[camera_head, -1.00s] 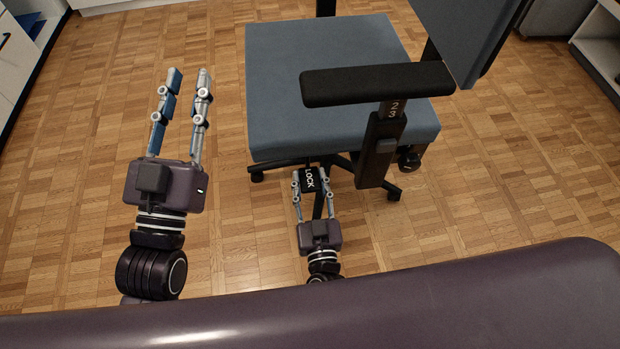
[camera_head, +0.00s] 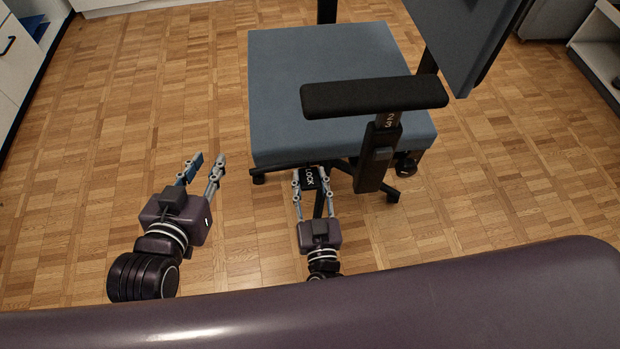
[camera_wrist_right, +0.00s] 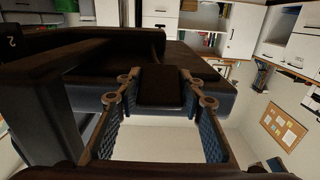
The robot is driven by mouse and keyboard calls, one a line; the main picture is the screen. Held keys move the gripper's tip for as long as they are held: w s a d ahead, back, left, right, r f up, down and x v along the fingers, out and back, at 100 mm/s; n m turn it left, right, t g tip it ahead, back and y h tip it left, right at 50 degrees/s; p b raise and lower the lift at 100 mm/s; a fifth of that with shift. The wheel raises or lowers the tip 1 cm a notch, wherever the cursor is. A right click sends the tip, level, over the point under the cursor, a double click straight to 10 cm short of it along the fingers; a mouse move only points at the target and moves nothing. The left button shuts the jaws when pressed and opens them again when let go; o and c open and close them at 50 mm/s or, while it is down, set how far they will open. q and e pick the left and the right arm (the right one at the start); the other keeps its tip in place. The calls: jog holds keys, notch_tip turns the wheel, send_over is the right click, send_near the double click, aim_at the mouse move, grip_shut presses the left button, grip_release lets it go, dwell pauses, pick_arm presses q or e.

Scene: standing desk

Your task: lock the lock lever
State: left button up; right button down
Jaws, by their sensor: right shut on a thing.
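The lock lever (camera_head: 312,179) is a black paddle marked LOCK under the near side of the blue chair seat (camera_head: 325,85). My right gripper (camera_head: 312,174) is shut on the lever, one finger on each side of it. In the right wrist view the dark lever (camera_wrist_right: 161,86) lies between the two fingers of my right gripper (camera_wrist_right: 163,88). My left gripper (camera_head: 205,164) is open and empty, over the floor to the left of the chair.
The chair's black armrest (camera_head: 372,96) and its post (camera_head: 377,155) stand close to the right of my right gripper. The floor (camera_head: 110,130) left of the chair is clear. A white cabinet (camera_head: 18,70) stands at the far left.

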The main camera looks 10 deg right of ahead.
jog(key=shift+w+d+r, duration=0.1)
jog(key=shift+w+r, duration=0.1)
jog(key=shift+r, duration=0.15)
jog(key=c, duration=1.7)
grip_release()
jog(key=o, duration=0.4)
jog(key=shift+s+f, duration=0.1)
jog(key=shift+f, duration=0.15)
jog(key=shift+o, duration=0.2)
jog(key=s, duration=1.2)
